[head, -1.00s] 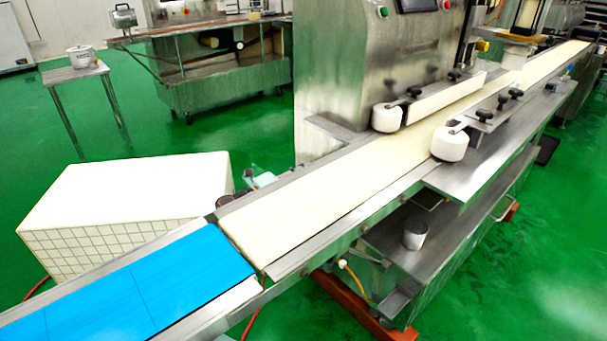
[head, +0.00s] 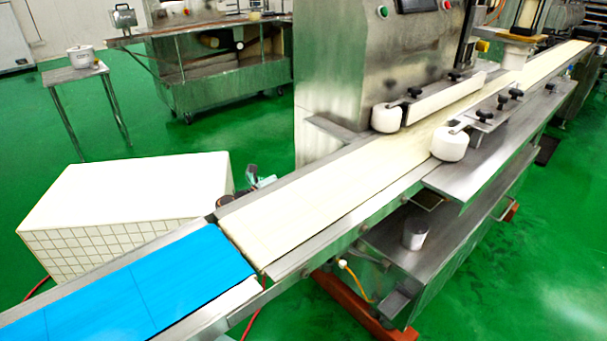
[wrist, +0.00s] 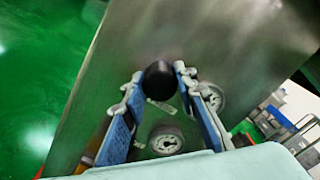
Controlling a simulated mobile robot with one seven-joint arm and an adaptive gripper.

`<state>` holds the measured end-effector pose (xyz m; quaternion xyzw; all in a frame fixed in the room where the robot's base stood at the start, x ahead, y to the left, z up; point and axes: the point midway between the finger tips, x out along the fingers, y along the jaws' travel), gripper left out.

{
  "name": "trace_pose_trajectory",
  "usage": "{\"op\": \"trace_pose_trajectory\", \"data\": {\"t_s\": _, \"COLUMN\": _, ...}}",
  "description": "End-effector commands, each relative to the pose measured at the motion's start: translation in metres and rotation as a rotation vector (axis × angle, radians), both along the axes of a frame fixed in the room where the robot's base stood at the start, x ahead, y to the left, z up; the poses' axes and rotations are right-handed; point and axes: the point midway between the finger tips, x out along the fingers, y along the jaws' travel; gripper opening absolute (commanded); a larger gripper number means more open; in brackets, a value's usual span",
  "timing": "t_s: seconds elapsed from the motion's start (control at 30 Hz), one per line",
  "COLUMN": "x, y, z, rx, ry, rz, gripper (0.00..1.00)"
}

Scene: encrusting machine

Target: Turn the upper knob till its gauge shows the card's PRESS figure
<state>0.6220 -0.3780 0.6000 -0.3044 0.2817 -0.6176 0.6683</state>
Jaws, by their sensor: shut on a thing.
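In the wrist view, a black round knob (wrist: 159,80) stands out from a steel panel (wrist: 215,45). My gripper (wrist: 161,78) is shut on this knob, with one blue-padded finger on each side. A pale round gauge (wrist: 167,140) shows between the fingers, and a second gauge (wrist: 213,97) shows partly behind the right finger. Their needles and figures are too small and blurred to read. I cannot tell from this tilted view which gauge belongs to the knob. A small pale label lies just below the knob. The card is not recognisable in either view.
In the head view, a long conveyor with a blue belt (head: 150,285) and a cream belt (head: 300,205) runs past a steel machine (head: 350,80). A white tiled block (head: 125,205) stands left of it. A side table (head: 75,73) stands on open green floor.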

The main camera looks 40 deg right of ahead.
Motion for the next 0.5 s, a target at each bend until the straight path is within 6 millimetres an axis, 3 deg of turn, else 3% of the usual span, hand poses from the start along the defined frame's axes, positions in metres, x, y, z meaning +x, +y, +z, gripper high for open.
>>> {"op": "trace_pose_trajectory", "data": {"t_s": 0.3, "x": 0.0010, "y": 0.0011, "z": -0.0004, "rx": 0.001, "ry": -0.001, "rz": 0.002, "gripper": 0.02}}
{"op": "trace_pose_trajectory", "data": {"t_s": 0.33, "x": 0.0010, "y": 0.0011, "z": -0.0004, "rx": 0.001, "ry": -0.001, "rz": 0.002, "gripper": 0.28}}
{"op": "trace_pose_trajectory", "data": {"t_s": 0.4, "x": 0.0010, "y": 0.0011, "z": -0.0004, "rx": 0.001, "ry": -0.001, "rz": 0.002, "gripper": 0.34}}
{"op": "trace_pose_trajectory", "data": {"t_s": 0.5, "x": 0.0008, "y": 0.0008, "z": -0.0002, "rx": 0.000, "ry": -0.001, "rz": 0.001, "gripper": 0.34}}
